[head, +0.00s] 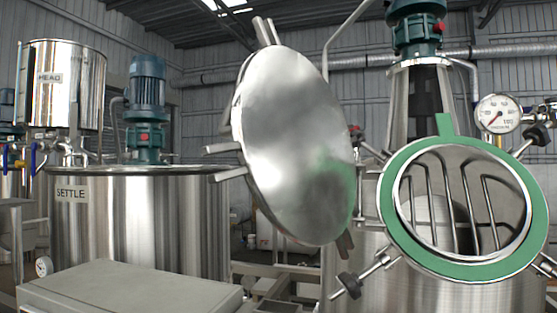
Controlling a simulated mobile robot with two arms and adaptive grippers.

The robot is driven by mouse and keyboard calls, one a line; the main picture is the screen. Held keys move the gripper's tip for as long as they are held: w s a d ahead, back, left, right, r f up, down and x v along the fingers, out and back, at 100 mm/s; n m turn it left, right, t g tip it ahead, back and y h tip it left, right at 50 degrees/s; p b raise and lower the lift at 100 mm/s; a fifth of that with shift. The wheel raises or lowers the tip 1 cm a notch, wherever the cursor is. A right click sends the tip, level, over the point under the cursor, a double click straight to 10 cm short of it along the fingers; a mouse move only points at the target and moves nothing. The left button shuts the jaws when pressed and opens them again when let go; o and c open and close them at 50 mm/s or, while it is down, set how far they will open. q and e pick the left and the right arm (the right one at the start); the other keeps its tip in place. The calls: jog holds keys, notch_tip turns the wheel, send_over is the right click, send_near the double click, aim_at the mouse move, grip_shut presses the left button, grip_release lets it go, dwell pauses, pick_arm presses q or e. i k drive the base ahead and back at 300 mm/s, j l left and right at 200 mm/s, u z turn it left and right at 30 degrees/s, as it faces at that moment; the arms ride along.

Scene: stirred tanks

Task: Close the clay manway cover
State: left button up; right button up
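The manway cover (290,130) is a round, polished steel disc. It stands swung open, its face turned partly toward me, to the left of the manway opening. The opening is on the steel tank at the right, with a green gasket ring (391,205) around its rim and a small green tab on top. Vertical bars (447,195) show inside the opening. Swing bolts with black knobs (348,286) stick out around the ring. No "clay" label is visible. Neither of my grippers is in view.
A steel tank labelled SETTLE (140,225) stands at the left, with a blue-green motor (147,90) above it. A tank labelled HEAD (75,85) is behind it. A pressure gauge (497,113) sits above right of the opening. A grey flat-topped box (130,290) is at lower left.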

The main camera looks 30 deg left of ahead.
aim_at(291, 144)
jog(key=j+z, duration=0.25)
jog(key=j, duration=0.35)
jog(key=k+j+z, duration=0.2)
jog(key=j, duration=0.45)
jog(key=j+z, duration=0.25)
jog(key=j, duration=0.35)
